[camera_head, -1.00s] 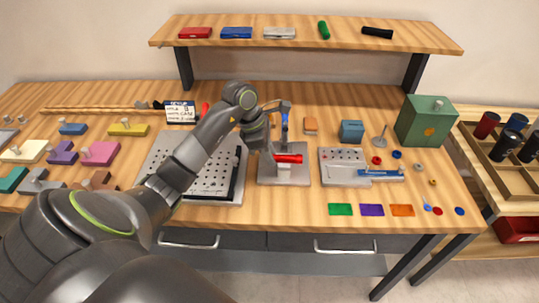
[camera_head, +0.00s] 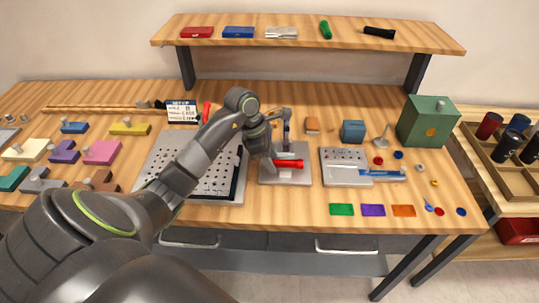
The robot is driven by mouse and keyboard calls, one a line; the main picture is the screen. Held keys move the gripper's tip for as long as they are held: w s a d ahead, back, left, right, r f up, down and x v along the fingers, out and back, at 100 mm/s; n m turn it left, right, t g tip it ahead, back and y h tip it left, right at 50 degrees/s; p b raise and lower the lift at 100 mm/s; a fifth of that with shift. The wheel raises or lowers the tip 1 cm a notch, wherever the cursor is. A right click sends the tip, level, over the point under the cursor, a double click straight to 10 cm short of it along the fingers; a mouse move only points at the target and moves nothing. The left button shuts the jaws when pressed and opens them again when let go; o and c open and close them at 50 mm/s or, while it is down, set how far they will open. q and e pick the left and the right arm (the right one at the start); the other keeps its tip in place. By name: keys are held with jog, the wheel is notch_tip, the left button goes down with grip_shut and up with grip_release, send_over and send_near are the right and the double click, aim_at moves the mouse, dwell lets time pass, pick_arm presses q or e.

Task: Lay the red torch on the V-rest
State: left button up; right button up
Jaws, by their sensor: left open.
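The red torch (camera_head: 290,163) lies level, pointing right, low over the grey plate (camera_head: 298,178) of a small stand at the table's middle. The V-rest under it is mostly hidden by the torch and my gripper, so full contact is hard to judge. My left gripper (camera_head: 272,162) is at the torch's left end, its fingers open and partly hidden by my own wrist. The stand's upright post (camera_head: 286,128) with its head rises just behind the torch. My right gripper is not in view.
A perforated plate (camera_head: 210,185) lies left of the stand, partly under my arm. A grey fixture (camera_head: 345,165) with a blue bar stands close on the right. A shelf (camera_head: 300,42) spans the back. Bare wood lies in front of the stand.

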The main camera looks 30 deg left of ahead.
pick_arm(q)
jog(key=shift+r+p, duration=0.35)
jog(key=b+v, duration=0.3)
jog(key=v, duration=0.8)
jog(key=shift+a+r, duration=0.2)
jog(key=shift+r, duration=0.1)
dwell(0.9)
